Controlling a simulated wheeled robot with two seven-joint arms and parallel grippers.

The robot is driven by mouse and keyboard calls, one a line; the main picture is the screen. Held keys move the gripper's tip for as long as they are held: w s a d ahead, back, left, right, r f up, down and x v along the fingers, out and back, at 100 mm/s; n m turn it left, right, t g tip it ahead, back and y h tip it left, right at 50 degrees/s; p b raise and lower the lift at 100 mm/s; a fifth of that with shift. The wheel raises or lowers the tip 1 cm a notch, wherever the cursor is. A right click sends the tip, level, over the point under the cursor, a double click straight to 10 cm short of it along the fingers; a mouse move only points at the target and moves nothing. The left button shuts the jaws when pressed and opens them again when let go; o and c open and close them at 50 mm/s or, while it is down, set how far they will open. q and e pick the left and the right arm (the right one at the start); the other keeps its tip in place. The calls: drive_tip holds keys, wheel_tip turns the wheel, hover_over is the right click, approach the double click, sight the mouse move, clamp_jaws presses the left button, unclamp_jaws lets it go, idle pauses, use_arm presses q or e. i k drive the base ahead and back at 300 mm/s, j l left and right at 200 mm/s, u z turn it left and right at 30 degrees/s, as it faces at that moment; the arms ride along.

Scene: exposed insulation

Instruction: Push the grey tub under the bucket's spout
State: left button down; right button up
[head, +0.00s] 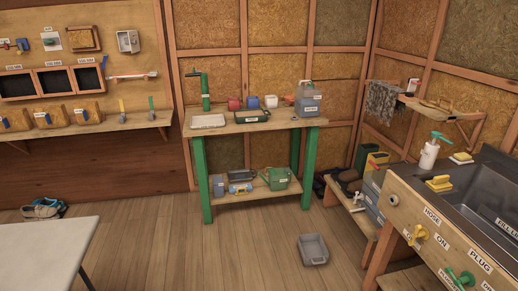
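A small grey tub (313,249) sits upright and open on the wooden floor, right of centre and in front of the green-legged workbench. It looks empty. A grey container (373,186) stands on a low wooden bench at the right. A small pale fitting like a tap shows near its left side. I cannot tell for sure whether this is the bucket and its spout. The tub lies on the floor to the left of this bench and nearer to me, apart from it. Neither of my grippers is in view.
A low wooden bench (345,208) and a sink counter (437,222) with yellow and green knobs bound the right side. The workbench (258,127) stands at the back. A pale table (40,252) fills the lower left. The floor around the tub is clear.

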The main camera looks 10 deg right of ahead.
sight(313, 251)
drive_tip(key=i, duration=0.6)
drive_tip(key=i+j+z, duration=0.1)
drive_tip(key=i, duration=0.5)
drive_tip(key=i+j+z, duration=0.1)
drive_tip(key=i, duration=0.5)
